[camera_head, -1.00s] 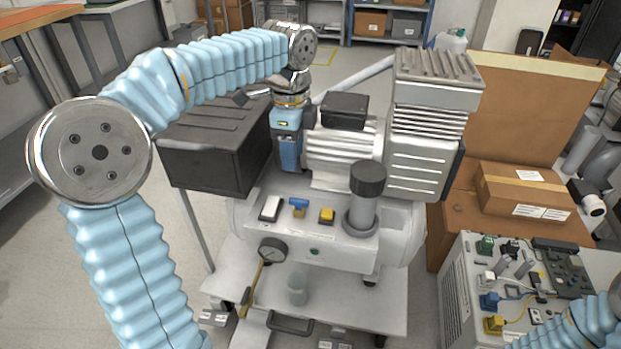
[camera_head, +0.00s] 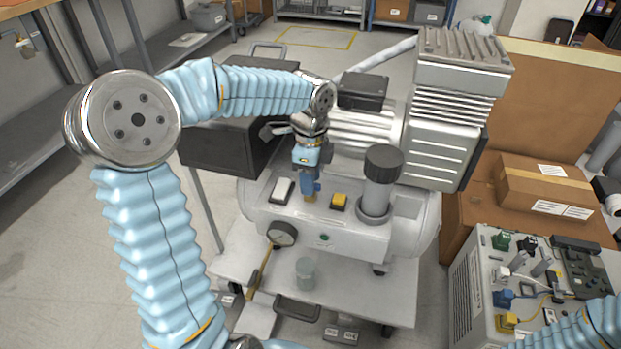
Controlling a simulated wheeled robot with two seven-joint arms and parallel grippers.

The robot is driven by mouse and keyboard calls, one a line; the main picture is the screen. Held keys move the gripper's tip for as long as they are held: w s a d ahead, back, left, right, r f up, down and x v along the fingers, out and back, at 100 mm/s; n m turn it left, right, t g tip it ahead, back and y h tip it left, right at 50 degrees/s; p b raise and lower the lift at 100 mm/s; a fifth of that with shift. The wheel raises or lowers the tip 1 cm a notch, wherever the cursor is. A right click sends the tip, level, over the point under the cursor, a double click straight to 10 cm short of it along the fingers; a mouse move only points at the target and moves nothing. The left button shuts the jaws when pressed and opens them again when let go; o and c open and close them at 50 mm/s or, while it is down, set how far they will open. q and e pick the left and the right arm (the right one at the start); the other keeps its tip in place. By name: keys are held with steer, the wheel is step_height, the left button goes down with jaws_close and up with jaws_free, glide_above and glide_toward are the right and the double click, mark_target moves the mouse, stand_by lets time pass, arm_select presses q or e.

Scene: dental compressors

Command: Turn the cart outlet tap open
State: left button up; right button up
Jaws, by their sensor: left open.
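A small tap with a blue handle and a brass body (camera_head: 310,198) stands on top of the compressor's white tank, between a white rocker switch (camera_head: 283,190) and a yellow button (camera_head: 339,201). My left gripper (camera_head: 308,184) points down right over this tap and hides most of its blue handle. The gripper is open; whether its fingers touch the handle I cannot tell. My right arm shows only at the lower right corner, and its gripper is out of view.
A black-topped grey cylinder (camera_head: 380,185) rises right of the yellow button. A pressure gauge (camera_head: 282,234) sits on the tank's front, with a yellow lever (camera_head: 258,278) below it. A black box (camera_head: 225,145) is behind my left gripper. A panel box (camera_head: 520,290) stands at right.

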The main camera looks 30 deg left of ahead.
arm_select(q)
steer(key=shift+f, duration=0.1)
jaws_close()
steer(key=shift+n, duration=0.4)
steer(key=n, duration=0.3)
steer(key=shift+n, duration=0.3)
steer(key=n, duration=0.4)
steer(key=shift+n, duration=0.3)
steer(key=n, duration=0.4)
steer(key=shift+p, duration=0.3)
steer(key=shift+n, duration=2.5)
